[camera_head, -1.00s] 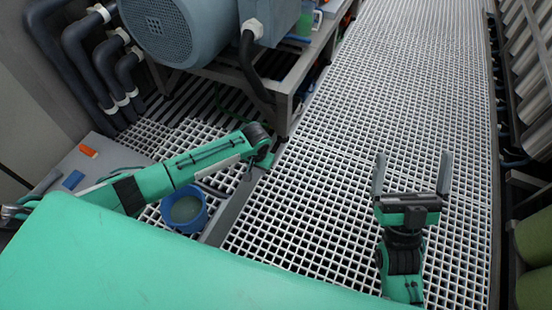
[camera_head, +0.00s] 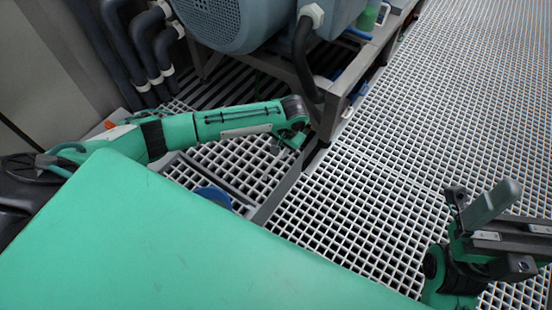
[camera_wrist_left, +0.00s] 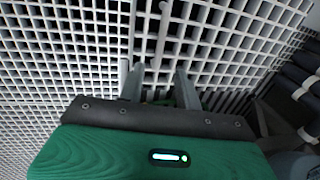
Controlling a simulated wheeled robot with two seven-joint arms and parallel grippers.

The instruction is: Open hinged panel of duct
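I cannot make out a duct or a hinged panel in either view. My left arm reaches across the head view from the left, and its wrist (camera_head: 292,115) is beside the leg of the motor's frame; its fingers hardly show there. In the left wrist view my left gripper (camera_wrist_left: 160,84) has its two grey fingers apart over the floor grating, with nothing held between them. My right gripper (camera_head: 515,222) is at the right edge of the head view, turned sideways and partly cut off. One grey finger stands out; it looks open and empty.
A large blue-grey motor (camera_head: 235,18) sits on a metal frame (camera_head: 335,100) at the top, with a black hose (camera_head: 302,60) hanging down. Dark pipes (camera_head: 150,45) stand at the upper left. A blue bucket (camera_head: 214,194) is partly hidden. White grating (camera_head: 370,190) is clear to the right.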

